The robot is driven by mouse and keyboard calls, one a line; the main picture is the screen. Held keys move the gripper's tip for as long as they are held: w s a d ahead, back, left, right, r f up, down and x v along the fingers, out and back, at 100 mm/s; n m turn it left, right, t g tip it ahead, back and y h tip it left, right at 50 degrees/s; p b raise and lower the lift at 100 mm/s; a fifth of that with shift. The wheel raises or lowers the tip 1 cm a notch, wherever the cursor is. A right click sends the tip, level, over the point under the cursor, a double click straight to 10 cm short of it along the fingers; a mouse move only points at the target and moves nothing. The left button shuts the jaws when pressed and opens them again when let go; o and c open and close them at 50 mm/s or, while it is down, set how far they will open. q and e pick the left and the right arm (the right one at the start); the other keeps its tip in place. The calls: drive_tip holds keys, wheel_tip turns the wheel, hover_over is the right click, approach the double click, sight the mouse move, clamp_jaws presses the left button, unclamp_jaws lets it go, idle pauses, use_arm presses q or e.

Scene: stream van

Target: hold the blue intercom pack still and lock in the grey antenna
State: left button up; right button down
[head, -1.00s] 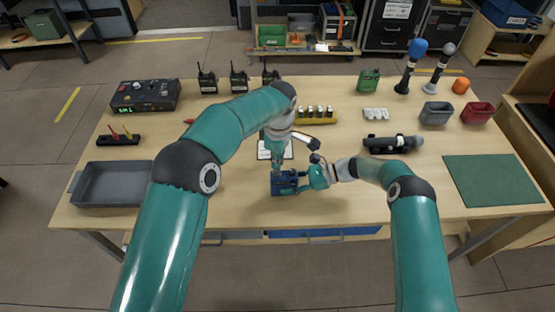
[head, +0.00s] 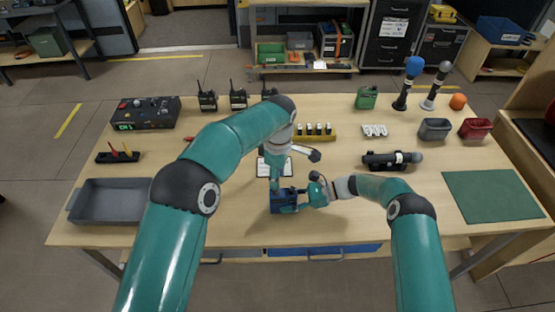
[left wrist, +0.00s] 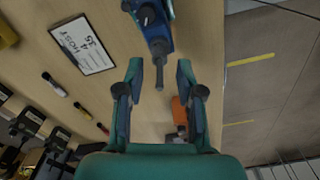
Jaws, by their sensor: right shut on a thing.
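The blue intercom pack (head: 283,203) stands near the front middle of the bench. My right gripper (head: 302,199) is shut on its right side. In the left wrist view the pack (left wrist: 152,20) shows at the top, and the grey antenna (left wrist: 159,68) sticks out from it. My left gripper (left wrist: 158,78) is open, one finger on each side of the antenna, with a visible gap to both. In the head view my left gripper (head: 275,182) is just above the pack and hides the antenna. I cannot tell whether the antenna is locked.
A white card (head: 264,168) lies just behind the pack. A grey tray (head: 112,221) is at the left and a green mat (head: 492,195) at the right. A black cylinder (head: 390,161), two small bins (head: 434,129) and several radios (head: 238,99) stand farther back.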

use_arm(q)
wheel_tip(320, 180, up, 11)
drive_tip(key=shift+d+f, duration=0.15)
drive_tip(key=shift+f, duration=0.05)
use_arm(e)
drive_tip(key=c, duration=0.6)
unclamp_jaws()
drive_tip(key=shift+d, duration=0.15)
